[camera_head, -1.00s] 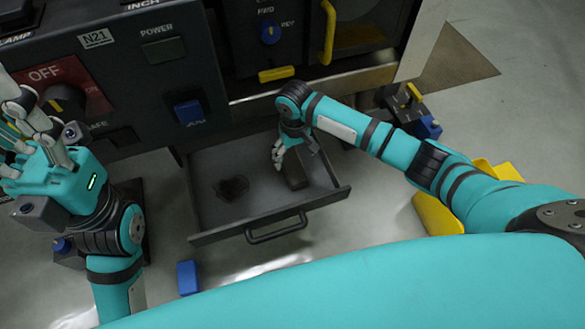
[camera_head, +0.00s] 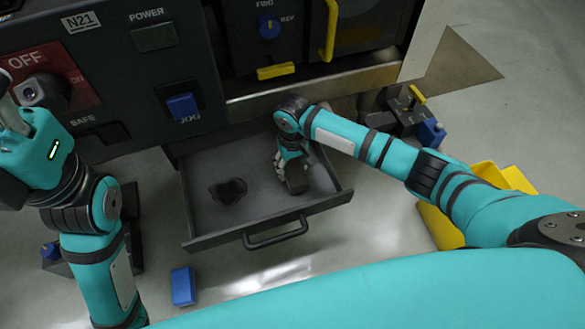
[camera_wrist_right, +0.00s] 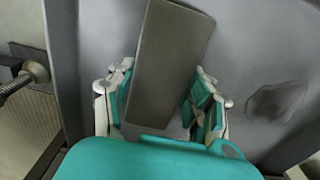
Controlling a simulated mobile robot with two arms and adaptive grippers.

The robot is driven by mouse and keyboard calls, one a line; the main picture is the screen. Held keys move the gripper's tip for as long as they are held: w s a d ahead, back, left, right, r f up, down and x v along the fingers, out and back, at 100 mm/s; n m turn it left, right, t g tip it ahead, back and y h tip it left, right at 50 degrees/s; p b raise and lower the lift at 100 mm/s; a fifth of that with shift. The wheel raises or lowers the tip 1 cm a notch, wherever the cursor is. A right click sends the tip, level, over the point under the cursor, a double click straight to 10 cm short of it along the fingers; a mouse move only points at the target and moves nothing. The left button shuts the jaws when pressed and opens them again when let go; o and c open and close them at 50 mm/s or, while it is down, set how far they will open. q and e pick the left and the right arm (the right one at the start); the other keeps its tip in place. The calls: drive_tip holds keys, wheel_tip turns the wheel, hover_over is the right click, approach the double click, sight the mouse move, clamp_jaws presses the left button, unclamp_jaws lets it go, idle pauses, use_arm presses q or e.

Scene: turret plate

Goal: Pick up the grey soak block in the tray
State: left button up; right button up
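The grey soak block (camera_head: 297,182) lies in the pulled-out tray (camera_head: 215,168), toward its right side. My right gripper (camera_head: 281,168) is down in the tray at the block. In the right wrist view the block (camera_wrist_right: 168,62) is a long, flat grey piece, slightly tilted. My right gripper's fingers (camera_wrist_right: 163,95) stand on either side of it, open around it. Whether the pads touch it cannot be told. My left gripper (camera_head: 12,118) is at the left edge, near the OFF panel and away from the tray, its fingers mostly out of frame.
A dark patch (camera_head: 228,191) lies in the tray's left part. The tray's handle (camera_head: 275,236) sticks out in front. The machine front (camera_head: 150,85) stands behind. A blue block (camera_head: 183,286) and a yellow bin (camera_head: 440,222) are on the floor.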

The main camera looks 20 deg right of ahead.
drive_tip(key=c, duration=0.6)
drive_tip(key=shift+r, duration=0.1)
